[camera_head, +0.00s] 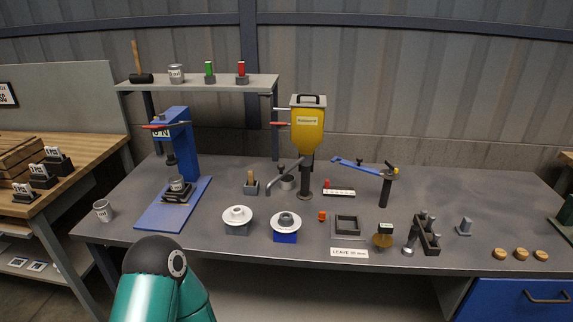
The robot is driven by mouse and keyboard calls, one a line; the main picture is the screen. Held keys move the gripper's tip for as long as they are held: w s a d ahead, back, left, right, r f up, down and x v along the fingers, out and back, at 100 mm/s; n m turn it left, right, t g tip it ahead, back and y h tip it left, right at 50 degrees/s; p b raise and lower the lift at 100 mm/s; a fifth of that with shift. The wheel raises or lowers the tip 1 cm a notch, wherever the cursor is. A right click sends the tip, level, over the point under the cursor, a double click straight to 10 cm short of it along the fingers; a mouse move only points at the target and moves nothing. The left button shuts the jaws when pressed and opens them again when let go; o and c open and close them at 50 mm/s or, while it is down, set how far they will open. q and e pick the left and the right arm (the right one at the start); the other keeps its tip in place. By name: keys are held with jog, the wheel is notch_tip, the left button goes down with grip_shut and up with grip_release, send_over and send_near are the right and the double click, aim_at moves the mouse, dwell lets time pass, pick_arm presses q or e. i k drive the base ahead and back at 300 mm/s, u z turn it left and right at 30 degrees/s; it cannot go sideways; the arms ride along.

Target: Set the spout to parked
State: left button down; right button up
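A yellow dispenser (307,134) with a dark handle on top stands at the back middle of the grey bench, on a dark post. A grey spout (284,176) sticks out from below it, angled to the left and towards me, with its end bent down. The spout end is above the bench top, behind the two white discs; I cannot read a parked mark. My arm, with a teal link and a dark joint, enters at the bottom left. Neither gripper shows in this view.
A blue press (178,150) stands left. White insulator discs (237,214) (285,220) sit on blocks in front. A blue swing arm (357,165) is at right.

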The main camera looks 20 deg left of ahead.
aim_at(306, 160)
jog(key=i, duration=0.9)
